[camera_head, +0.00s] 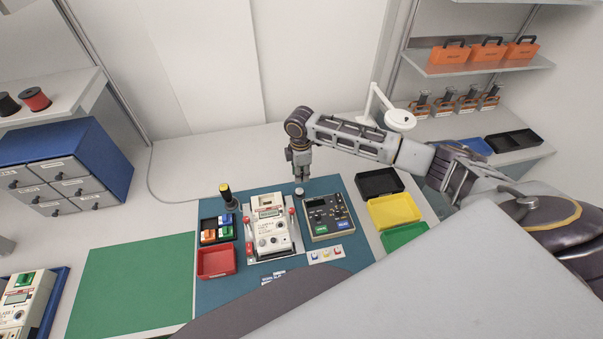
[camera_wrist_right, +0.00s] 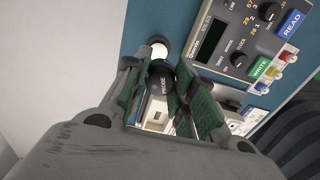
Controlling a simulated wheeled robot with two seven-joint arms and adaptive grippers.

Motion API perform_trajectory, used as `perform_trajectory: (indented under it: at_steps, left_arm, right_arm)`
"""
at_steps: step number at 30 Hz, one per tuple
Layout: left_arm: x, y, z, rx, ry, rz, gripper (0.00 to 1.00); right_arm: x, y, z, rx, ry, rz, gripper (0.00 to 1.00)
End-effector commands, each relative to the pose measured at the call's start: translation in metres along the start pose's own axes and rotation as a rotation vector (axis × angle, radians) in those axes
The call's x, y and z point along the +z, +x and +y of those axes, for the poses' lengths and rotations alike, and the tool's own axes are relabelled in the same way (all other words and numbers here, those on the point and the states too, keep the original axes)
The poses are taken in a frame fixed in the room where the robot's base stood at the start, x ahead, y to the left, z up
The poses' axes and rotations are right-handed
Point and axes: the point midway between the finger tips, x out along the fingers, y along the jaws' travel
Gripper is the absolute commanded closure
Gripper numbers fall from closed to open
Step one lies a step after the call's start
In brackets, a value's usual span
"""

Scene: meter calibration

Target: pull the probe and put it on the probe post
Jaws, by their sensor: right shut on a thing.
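My right gripper (camera_head: 299,172) hangs fingers down over the back of the blue mat, between the meter and the calibrator box. The probe's lower part is hidden. A small post with a pale round top (camera_head: 299,191) stands just below the gripper in the head view; a pale round top (camera_wrist_right: 158,45) shows beside the probe in the wrist view. The white meter (camera_head: 272,238) sits in its cradle. My left gripper is out of view.
The calibrator box (camera_head: 327,216) with a dark screen stands right of the meter. A black-and-yellow handled tool (camera_head: 227,197), a red bin (camera_head: 216,262) and a yellow bin (camera_head: 394,211) are nearby. The green mat (camera_head: 130,285) is clear.

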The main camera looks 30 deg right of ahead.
Motion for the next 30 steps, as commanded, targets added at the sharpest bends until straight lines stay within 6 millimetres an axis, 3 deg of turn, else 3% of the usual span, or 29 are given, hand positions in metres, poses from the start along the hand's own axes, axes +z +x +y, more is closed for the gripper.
perform_trajectory:
  at_steps: [12,30]
  left_arm:
    - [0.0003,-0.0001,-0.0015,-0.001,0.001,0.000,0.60]
    - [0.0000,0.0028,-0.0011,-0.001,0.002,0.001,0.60]
  right_arm:
    - [-0.0032,-0.0002,0.0035,0.000,-0.103,0.000,0.95]
    - [-0.0032,0.0024,0.0034,0.001,-0.113,0.000,0.95]
